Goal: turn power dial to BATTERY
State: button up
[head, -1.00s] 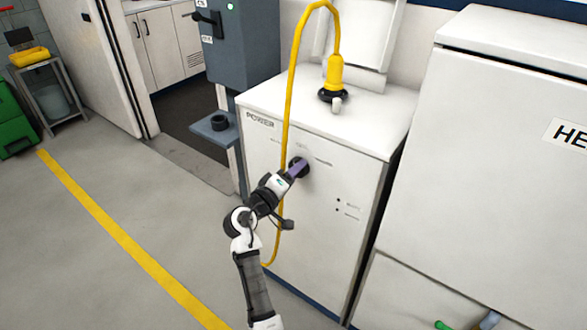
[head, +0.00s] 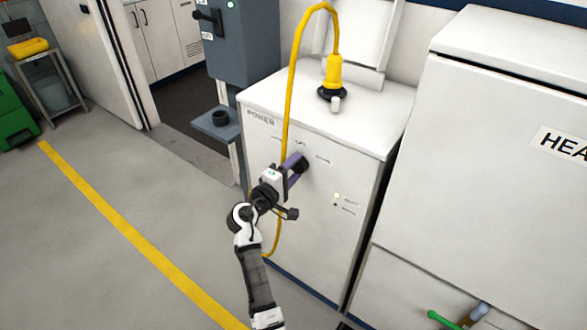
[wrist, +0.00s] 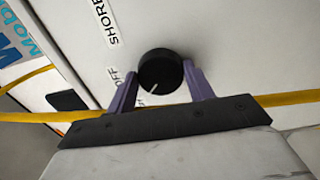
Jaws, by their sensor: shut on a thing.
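The power dial (head: 304,164) is a round black knob on the front of the white POWER cabinet (head: 275,185). My gripper (head: 297,166) is shut on the dial, with one purple finger on each side of it. In the wrist view the dial (wrist: 160,68) sits between the fingertips (wrist: 160,80), and a pale pointer mark on its face points toward the lower left. A SHORE label (wrist: 106,22) and an OFF label (wrist: 122,76) show beside it. I cannot read a BATTERY label in either view.
A yellow cable (head: 288,100) hangs down the cabinet front behind my arm, from a yellow plug (head: 333,72) on top. Two small indicators (head: 336,199) sit right of the dial; the upper looks pale. A large white cabinet (head: 500,160) stands at right.

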jog(key=o, duration=1)
jog(key=shift+s+a+f, duration=0.1)
jog(key=shift+s+a, duration=0.15)
jog(key=shift+s, duration=0.05)
jog(key=b+v, duration=0.3)
jog(key=v, duration=1)
jog(key=shift+b, duration=0.3)
